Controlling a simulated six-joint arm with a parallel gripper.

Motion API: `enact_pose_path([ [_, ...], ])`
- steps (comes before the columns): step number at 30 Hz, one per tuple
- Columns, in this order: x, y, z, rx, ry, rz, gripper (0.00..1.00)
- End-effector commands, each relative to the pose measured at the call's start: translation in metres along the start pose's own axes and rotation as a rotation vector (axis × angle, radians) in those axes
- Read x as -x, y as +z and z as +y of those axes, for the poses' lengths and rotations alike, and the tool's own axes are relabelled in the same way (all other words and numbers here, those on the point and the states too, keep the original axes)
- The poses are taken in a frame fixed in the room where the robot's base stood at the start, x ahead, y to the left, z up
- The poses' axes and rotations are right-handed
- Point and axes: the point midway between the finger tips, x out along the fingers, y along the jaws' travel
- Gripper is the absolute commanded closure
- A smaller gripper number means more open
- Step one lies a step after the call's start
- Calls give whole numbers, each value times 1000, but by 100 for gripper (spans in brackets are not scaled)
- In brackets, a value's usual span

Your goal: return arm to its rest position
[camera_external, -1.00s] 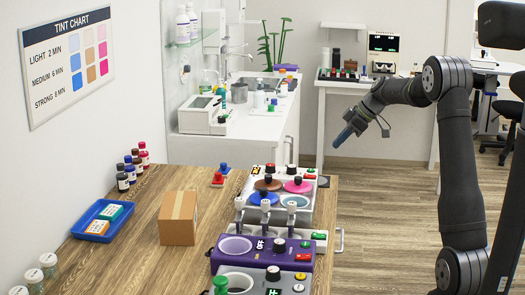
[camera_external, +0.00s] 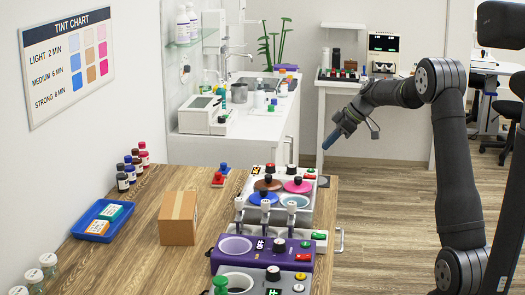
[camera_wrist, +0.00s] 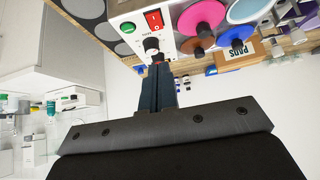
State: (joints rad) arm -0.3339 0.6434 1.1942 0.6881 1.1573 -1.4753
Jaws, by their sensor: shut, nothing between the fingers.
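My gripper (camera_external: 338,137) hangs in the air to the right of the wooden table (camera_external: 145,262), with its fingers pointing down and to the left. It is shut and empty. In the wrist view my gripper (camera_wrist: 158,75) shows its dark fingers together, with nothing between them. My arm rises from the right edge of the external view and bends over at the elbow.
A machine with coloured round lids (camera_external: 266,197) stands at the table's right edge, with a purple unit (camera_external: 230,262) nearer. A cardboard box (camera_external: 178,218) and a blue tray (camera_external: 97,232) are further left. Open floor (camera_external: 385,230) lies below my gripper.

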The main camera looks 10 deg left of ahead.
Motion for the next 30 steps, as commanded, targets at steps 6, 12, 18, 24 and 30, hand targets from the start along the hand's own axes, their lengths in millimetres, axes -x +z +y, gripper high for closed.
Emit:
enact_pose_path([
  [6,46,0,0,0,4,2,100],
  [12,44,-5,0,-126,-7,-31,100],
  [18,44,-9,-1,-255,-9,-63,100],
  [24,44,-14,-1,-384,-4,-97,100],
  [30,45,-17,-1,-515,7,-130,100],
])
